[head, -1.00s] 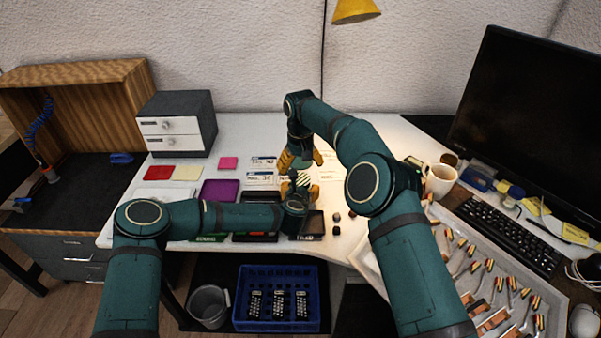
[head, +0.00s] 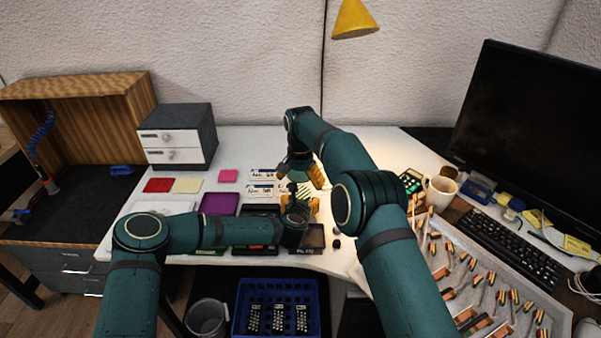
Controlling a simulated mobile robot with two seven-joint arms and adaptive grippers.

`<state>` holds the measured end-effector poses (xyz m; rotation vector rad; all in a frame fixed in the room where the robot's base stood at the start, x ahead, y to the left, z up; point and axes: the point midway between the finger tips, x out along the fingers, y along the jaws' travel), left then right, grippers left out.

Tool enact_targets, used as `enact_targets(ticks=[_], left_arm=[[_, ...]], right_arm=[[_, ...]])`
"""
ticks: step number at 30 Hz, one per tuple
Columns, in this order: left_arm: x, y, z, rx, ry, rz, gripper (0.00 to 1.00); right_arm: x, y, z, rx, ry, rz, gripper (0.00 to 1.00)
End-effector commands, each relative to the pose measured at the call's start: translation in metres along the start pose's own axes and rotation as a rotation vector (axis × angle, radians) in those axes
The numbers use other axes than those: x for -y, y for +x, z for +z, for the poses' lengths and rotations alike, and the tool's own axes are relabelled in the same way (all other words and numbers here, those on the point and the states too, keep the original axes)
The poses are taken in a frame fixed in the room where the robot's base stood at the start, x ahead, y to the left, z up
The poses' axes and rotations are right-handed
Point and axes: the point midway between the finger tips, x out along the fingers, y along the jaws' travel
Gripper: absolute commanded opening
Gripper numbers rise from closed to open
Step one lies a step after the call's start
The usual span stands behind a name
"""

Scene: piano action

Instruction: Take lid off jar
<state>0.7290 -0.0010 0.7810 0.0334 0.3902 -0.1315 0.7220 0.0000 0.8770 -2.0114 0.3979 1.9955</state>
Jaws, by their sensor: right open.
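A small jar-like thing with pale and dark green stripes (head: 303,191) shows between my two grippers in the middle of the desk. I take it for the jar; its lid cannot be told apart at this size. My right gripper (head: 300,172) is open just above and behind it, with its yellow fingertips spread to either side. My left gripper (head: 299,205) comes in low from the left. Its yellow fingers stand on both sides of the striped thing, but whether they touch it is hidden.
Labelled cards (head: 263,174) lie behind the grippers. A purple tray (head: 219,203) and dark trays lie to the left. A white mug (head: 440,193), tool tray (head: 470,270), keyboard (head: 512,245) and monitor (head: 530,125) crowd the right. A yellow lamp (head: 355,19) hangs above.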

Motion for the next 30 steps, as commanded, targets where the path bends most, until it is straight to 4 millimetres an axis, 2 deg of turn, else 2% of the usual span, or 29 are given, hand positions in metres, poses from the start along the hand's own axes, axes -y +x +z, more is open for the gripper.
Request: enact_targets(ticks=[3, 9, 20, 21, 23, 27, 30], left_arm=[[-0.001, 0.000, -0.004, -0.006, 0.001, 0.001, 0.00], [-0.001, 0.000, -0.004, -0.006, 0.001, 0.001, 0.00], [-0.001, 0.000, -0.004, -0.006, 0.001, 0.001, 0.00], [-0.001, 0.000, -0.004, -0.006, 0.001, 0.001, 0.00], [-0.001, 0.000, -0.004, -0.006, 0.001, 0.001, 0.00], [-0.001, 0.000, -0.004, -0.006, 0.001, 0.001, 0.00], [-0.001, 0.000, -0.004, -0.006, 0.000, 0.001, 0.00]], right_arm=[[-0.001, 0.019, 0.001, 0.003, -0.001, 0.002, 0.92], [-0.001, 0.039, 0.000, 0.001, -0.001, 0.001, 0.92], [0.000, 0.044, 0.000, 0.000, -0.002, 0.000, 0.92], [0.000, 0.044, 0.000, 0.000, -0.002, 0.000, 0.86], [0.000, 0.044, 0.000, 0.000, -0.002, 0.000, 0.65], [0.000, 0.044, 0.000, 0.000, -0.002, 0.000, 0.17], [0.000, 0.044, 0.000, 0.000, -0.002, 0.001, 0.16]])
